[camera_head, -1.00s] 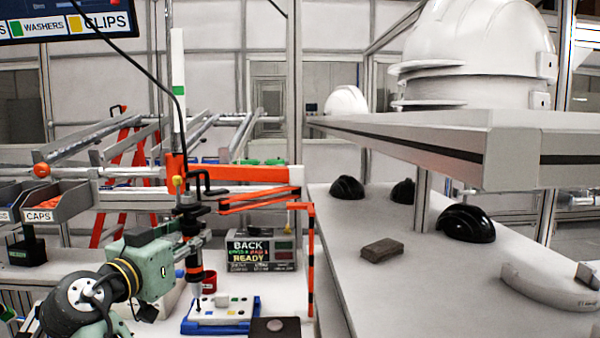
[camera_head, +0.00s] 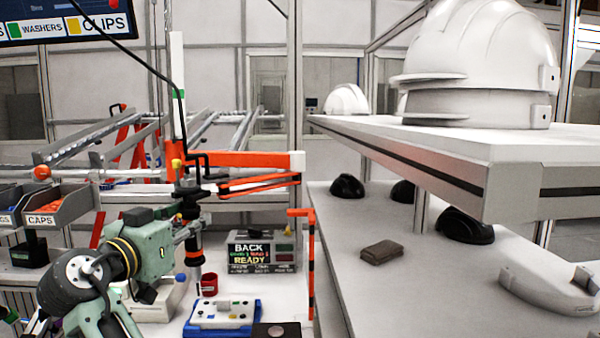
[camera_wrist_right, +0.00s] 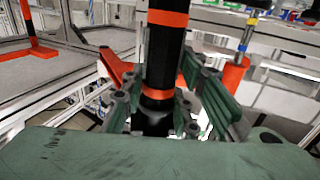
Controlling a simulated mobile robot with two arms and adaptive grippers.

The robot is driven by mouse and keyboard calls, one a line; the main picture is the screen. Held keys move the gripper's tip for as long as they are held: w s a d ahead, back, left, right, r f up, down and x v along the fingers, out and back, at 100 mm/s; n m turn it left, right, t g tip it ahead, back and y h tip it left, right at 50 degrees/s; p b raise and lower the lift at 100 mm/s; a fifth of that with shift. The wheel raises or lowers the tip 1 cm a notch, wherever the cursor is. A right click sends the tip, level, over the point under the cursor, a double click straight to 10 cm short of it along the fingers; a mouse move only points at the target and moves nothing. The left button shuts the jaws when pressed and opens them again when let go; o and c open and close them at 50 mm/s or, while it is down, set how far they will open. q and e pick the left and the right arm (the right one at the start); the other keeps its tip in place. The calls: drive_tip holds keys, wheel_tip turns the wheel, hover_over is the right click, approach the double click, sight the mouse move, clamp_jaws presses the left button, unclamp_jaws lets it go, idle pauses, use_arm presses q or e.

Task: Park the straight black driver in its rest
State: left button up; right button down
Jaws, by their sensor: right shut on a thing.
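The straight black driver (camera_head: 195,257) with orange bands hangs upright below the orange arm in the head view. Its tip is close to the red cup (camera_head: 209,284); I cannot tell whether they touch. In the right wrist view, the driver (camera_wrist_right: 166,52) stands upright between the fingers. My right gripper (camera_head: 190,232) is shut on it, and it also shows in the right wrist view (camera_wrist_right: 154,112). An orange-and-black post (camera_head: 311,262) with a short orange top stands to the right; I cannot tell whether it is the rest. My left gripper is not in view.
A blue-and-white tray (camera_head: 224,317) lies below the driver. A sign box (camera_head: 262,252) stands behind. The orange jointed arm (camera_head: 250,160) reaches across above. At right, a grey bench holds black shells (camera_head: 465,225) and a brown block (camera_head: 382,252), below a shelf with white helmets (camera_head: 478,60).

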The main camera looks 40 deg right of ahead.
drive_tip(key=shift+r, duration=0.4)
